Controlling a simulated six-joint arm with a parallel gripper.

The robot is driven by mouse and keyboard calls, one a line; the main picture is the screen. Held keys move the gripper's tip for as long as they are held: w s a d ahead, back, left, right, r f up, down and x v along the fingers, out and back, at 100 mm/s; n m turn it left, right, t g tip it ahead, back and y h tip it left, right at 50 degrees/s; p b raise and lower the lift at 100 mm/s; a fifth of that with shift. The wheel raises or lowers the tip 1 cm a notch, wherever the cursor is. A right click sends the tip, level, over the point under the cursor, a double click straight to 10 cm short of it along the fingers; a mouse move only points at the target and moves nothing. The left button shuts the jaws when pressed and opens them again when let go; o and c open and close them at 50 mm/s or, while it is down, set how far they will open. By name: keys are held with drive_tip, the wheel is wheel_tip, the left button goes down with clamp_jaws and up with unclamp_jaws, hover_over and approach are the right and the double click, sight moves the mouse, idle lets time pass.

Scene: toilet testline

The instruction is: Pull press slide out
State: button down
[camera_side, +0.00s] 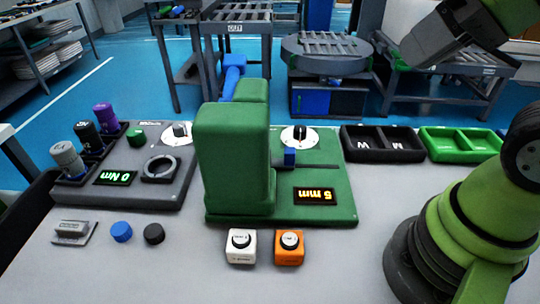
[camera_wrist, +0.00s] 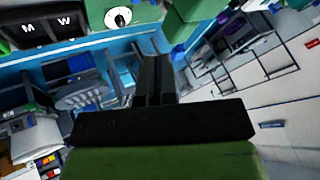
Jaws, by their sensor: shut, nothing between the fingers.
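The green press station (camera_side: 325,205) stands mid-table in the side view, with a tall green block (camera_side: 232,160) on its left part. A small blue knob (camera_side: 290,157), which may be the slide's handle, sits at a dark slot (camera_side: 318,166) in the station's top. An orange display reads 5 mm (camera_side: 315,196). In the wrist view my gripper (camera_wrist: 155,62) has its two black fingers together and empty. In the side view my arm's end is high at the top right, well apart from the press; the fingertips cannot be made out there.
Black W/M trays (camera_side: 383,158) and green trays (camera_side: 460,146) stand right of the press. A grey torque station (camera_side: 130,190) is on the left. A white button box (camera_side: 240,262) and an orange button box (camera_side: 289,258) stand in front.

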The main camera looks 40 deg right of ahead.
drive_tip(key=c, duration=1.8)
unclamp_jaws()
drive_tip(key=o, duration=0.4)
drive_tip(key=shift+w+d, duration=0.1)
drive_tip(key=shift+w, duration=0.05)
drive_tip(key=shift+c, duration=0.2)
drive_tip(key=o, duration=0.6)
drive_tip(key=w+d+h, duration=0.2)
drive_tip(key=w+d, duration=0.1)
drive_tip(key=shift+d+f+h, duration=0.1)
drive_tip(key=shift+d+h, duration=0.1)
drive_tip(key=shift+h, duration=0.1)
drive_tip(key=shift+c, duration=0.2)
drive_tip(key=w+d+n+h, duration=0.2)
drive_tip(key=w+d, duration=0.2)
drive_tip(key=w, duration=0.2)
drive_tip(key=n+g+y, duration=0.4)
drive_tip(key=n+y, duration=0.2)
drive_tip(key=n, duration=0.5)
hover_over(291, 150)
drive_tip(key=s+d, duration=0.2)
wheel_tip(291, 150, down, 19)
drive_tip(key=x, duration=0.9)
drive_tip(key=shift+s+d, duration=0.1)
drive_tip(key=shift+d, duration=0.2)
drive_tip(key=shift+c, duration=0.4)
